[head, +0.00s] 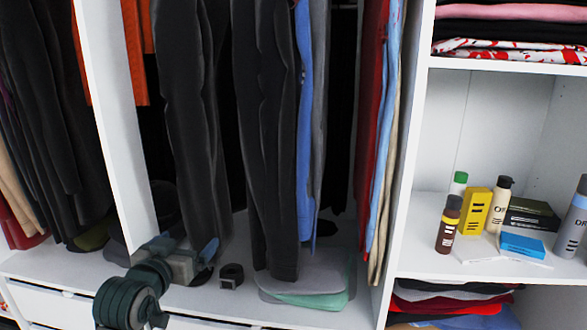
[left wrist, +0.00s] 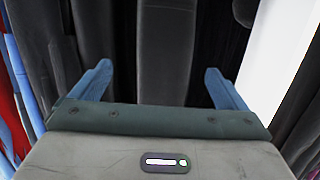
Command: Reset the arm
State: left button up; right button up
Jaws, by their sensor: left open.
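My left gripper (head: 183,247) is at the wardrobe's lower front edge, beside the white upright divider. In the left wrist view its two blue fingers (left wrist: 158,72) are spread wide with nothing between them. Dark hanging trousers (left wrist: 165,50) fill the view beyond the fingers; I cannot tell whether they touch. My right gripper is in neither view.
Black trousers (head: 265,130) hang low in the middle bay. A small black object (head: 231,276) and folded cloths (head: 312,298) lie on its floor. White dividers (head: 112,120) stand between bays. Bottles (head: 449,224) and boxes (head: 475,211) stand on the right shelf.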

pick_arm(q)
jog(key=s+f+g+y, duration=0.1)
jog(key=s+f+g, duration=0.3)
jog(key=s+f, duration=0.75)
jog(key=s+f+g+y, duration=0.1)
jog(key=s+f+g, duration=0.4)
jog(key=s+f, duration=0.7)
jog(key=s+a+f+g, duration=0.2)
jog(key=s+f+g, duration=0.2)
jog(key=s+f, duration=0.65)
notch_tip(320, 180, down, 38)
jog(key=s+a+r+g+b, duration=0.1)
jog(key=s+a+b, duration=0.1)
jog(key=b, duration=0.5)
jog(key=s+f+b, duration=0.2)
jog(key=s+f, duration=0.6)
jog(key=f, duration=0.3)
jog(key=s+a+f+g+b, duration=0.1)
jog(key=s+f+b, duration=0.2)
jog(key=s+f, duration=0.6)
notch_tip(320, 180, down, 3)
jog(key=shift+s+a+f+n, duration=0.1)
jog(key=shift+s+a+n, duration=0.15)
jog(key=shift+n, duration=0.15)
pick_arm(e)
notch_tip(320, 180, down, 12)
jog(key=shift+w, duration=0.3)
pick_arm(q)
jog(key=shift+c, duration=0.4)
